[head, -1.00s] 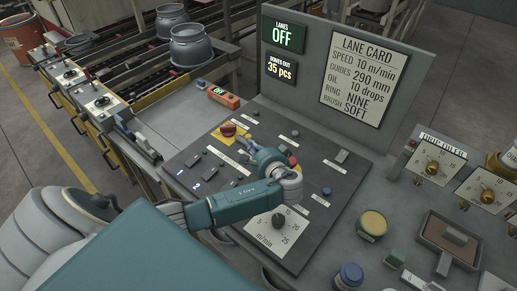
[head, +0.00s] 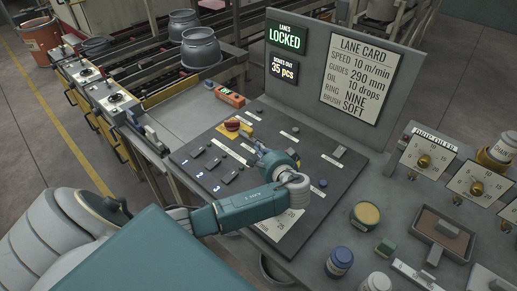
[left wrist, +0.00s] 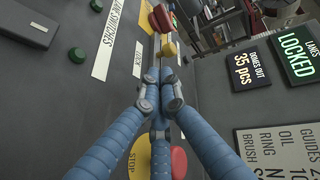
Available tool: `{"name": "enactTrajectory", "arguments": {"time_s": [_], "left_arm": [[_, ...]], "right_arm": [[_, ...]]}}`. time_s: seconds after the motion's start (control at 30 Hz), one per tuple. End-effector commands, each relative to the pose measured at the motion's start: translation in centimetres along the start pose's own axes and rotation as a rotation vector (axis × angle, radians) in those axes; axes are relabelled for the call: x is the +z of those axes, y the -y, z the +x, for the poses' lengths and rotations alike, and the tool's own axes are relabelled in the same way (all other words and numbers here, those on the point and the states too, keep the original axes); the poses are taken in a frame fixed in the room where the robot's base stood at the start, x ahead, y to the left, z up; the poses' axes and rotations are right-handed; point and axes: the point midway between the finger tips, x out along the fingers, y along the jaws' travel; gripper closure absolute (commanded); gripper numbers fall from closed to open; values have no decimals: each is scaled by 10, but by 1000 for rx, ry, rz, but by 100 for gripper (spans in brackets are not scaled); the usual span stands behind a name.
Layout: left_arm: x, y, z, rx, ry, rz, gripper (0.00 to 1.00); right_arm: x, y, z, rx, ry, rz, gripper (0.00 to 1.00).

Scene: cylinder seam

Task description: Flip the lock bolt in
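My left gripper (head: 262,149) is low over the dark control panel (head: 330,178), near its middle. A small white label (left wrist: 138,59) lies just beyond the tips. The lanes sign (head: 286,37) reads LOCKED in green, and it also shows in the left wrist view (left wrist: 298,55). My right gripper is not in view.
A red knob (head: 232,125) stands on the panel beyond the gripper. A red button on yellow marked STOP (left wrist: 178,162) is close under the fingers. The upright board with the lane card (head: 363,78) rises behind. Jars and dials crowd the right.

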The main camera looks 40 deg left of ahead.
Motion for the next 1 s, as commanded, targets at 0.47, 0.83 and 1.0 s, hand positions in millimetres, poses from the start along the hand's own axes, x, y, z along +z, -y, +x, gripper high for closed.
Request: {"name": "enactTrajectory", "arguments": {"time_s": [0.47, 0.83, 1.0], "left_arm": [[1, -2, -73, 1, 2, -1, 100], [1, 0, -82, 0, 4, 0, 100], [1, 0, -82, 0, 3, 0, 100]], "right_arm": [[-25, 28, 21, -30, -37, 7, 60], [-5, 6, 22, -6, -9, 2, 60], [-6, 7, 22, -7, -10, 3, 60]]}}
